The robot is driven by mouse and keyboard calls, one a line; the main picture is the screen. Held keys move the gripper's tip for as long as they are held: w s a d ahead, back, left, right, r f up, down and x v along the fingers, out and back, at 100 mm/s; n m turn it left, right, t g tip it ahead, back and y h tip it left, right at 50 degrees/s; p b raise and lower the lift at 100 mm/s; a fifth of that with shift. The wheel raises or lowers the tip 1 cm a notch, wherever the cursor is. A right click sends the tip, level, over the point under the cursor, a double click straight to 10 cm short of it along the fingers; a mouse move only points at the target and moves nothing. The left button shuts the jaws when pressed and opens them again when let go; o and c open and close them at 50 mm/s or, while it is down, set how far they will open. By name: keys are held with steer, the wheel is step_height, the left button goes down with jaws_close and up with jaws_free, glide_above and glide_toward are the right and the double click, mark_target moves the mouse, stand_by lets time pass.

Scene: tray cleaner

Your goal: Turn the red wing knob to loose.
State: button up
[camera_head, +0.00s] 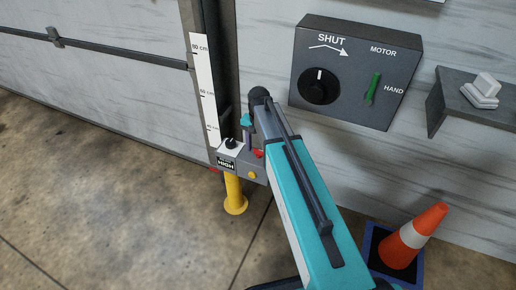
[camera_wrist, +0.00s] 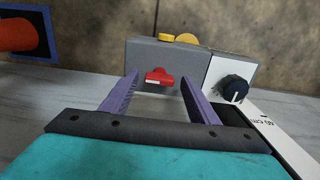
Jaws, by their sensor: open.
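The red wing knob (camera_wrist: 160,75) sits on the face of a grey box (camera_wrist: 146,52) in the wrist view. Its wings lie roughly level there, with a small pale mark on its lower left. My gripper (camera_wrist: 159,82) is open, with one purple finger on each side of the knob and a visible gap to each. I cannot tell whether the fingertips reach past the knob's depth. In the head view, a bit of the red knob (camera_head: 258,153) shows beside my gripper (camera_head: 247,138); my arm hides much of it.
A black dial (camera_wrist: 235,88) on a white panel is close right of the fingers in the wrist view. A yellow knob (camera_head: 252,174) and yellow post (camera_head: 234,193) are near the box. A control box (camera_head: 345,110), shelf (camera_head: 450,107) and orange cone (camera_head: 412,238) stand right.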

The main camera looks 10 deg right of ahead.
steer(key=c, duration=1)
steer(key=shift+a, duration=0.15)
steer(key=shift+c, duration=0.2)
steer(key=shift+r, duration=0.1)
